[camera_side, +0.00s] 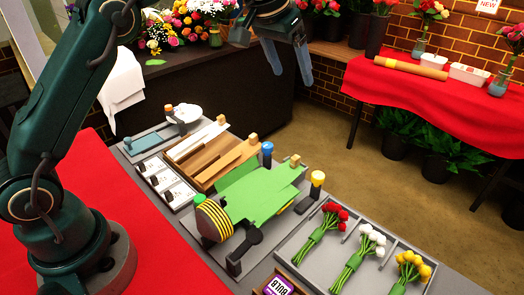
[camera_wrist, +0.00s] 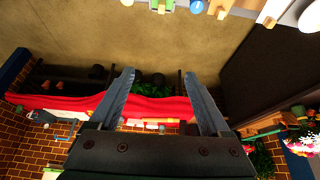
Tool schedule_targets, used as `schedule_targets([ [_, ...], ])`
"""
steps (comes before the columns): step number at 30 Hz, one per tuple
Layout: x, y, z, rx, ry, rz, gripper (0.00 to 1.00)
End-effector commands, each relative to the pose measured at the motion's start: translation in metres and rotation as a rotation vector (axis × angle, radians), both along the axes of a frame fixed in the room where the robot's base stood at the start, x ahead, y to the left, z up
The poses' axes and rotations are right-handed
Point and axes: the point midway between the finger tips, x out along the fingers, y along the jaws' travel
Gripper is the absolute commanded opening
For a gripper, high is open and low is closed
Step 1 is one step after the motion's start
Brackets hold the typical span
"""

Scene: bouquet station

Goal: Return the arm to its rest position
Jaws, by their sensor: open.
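My gripper (camera_side: 290,62) is open and empty, raised at the top middle of the side view. Its two blue-grey fingers point down and stand apart, with the bouquet station well below. In the wrist view my gripper (camera_wrist: 163,95) shows both fingers spread with nothing between them; beyond them are the floor and the red-draped table. My arm rises from its base at the left of the side view.
A grey tray (camera_side: 290,240) holds red, white and yellow bunches. Green sheets (camera_side: 257,195) lie beside a striped roll (camera_side: 213,222) and a wooden box (camera_side: 205,160). A red-draped table (camera_side: 400,88) stands at right. Floor (camera_side: 345,140) between is clear.

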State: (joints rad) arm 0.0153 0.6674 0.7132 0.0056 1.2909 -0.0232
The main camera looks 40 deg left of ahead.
Motion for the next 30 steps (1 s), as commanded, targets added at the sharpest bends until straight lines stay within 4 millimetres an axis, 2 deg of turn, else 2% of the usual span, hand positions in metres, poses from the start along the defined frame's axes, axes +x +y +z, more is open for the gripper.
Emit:
schedule_targets([
  [1, -0.011, 0.001, 0.017, 0.000, -0.020, 0.001, 0.81],
  [6, -0.052, 0.002, 0.051, 0.000, -0.060, 0.001, 0.81],
  [10, -0.088, 0.003, 0.066, 0.000, -0.085, 0.001, 0.81],
  [14, -0.127, 0.004, 0.070, 0.000, -0.104, 0.001, 0.81],
  [20, -0.188, 0.005, 0.055, 0.001, -0.121, 0.002, 0.81],
  [24, -0.228, 0.006, 0.029, 0.002, -0.115, 0.000, 0.81],
  [30, -0.268, 0.006, -0.019, 0.004, -0.077, -0.001, 0.81],
])
